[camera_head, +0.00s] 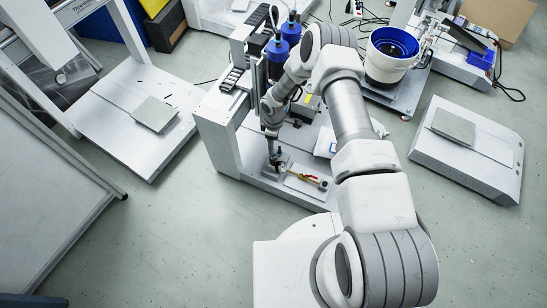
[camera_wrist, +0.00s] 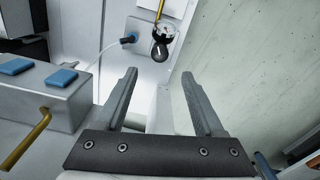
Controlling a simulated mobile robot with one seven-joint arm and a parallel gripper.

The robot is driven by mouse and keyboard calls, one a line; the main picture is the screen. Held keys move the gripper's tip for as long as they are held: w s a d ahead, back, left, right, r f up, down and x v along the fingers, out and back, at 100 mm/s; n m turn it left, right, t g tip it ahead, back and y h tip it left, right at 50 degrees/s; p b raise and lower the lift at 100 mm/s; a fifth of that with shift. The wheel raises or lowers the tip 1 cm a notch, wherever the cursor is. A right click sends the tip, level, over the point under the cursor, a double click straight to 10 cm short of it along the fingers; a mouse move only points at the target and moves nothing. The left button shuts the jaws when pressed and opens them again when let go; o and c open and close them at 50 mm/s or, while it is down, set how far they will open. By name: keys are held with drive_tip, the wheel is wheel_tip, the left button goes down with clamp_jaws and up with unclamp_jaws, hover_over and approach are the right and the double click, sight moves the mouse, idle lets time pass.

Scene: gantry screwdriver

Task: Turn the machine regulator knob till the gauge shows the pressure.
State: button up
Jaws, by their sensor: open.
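In the wrist view, a dark rounded knob (camera_wrist: 159,51) with a pale mark, apparently the regulator knob, is at the top centre on a light panel of the machine. A small round part with a white face (camera_wrist: 164,30), perhaps the gauge, sits just above it; no reading is legible. My gripper (camera_wrist: 159,73) is open and empty. The knob appears in the picture just beyond and between the fingertips, apart from them. In the head view, my arm reaches over the gantry machine (camera_head: 225,132), and my fingers and the knob cannot be made out.
A blue fitting (camera_wrist: 130,38) with a pale hose is left of the knob. A metal box with blue buttons (camera_wrist: 62,77) and a brass-coloured handle (camera_wrist: 25,140) stand to the left. Floor (camera_wrist: 240,65) is clear on the right. A blue-rimmed bowl (camera_head: 392,56) stands behind my arm.

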sight(273, 157)
wheel_tip(273, 157, down, 10)
drive_tip(key=b, duration=0.3)
clamp_jaws()
idle(0.4)
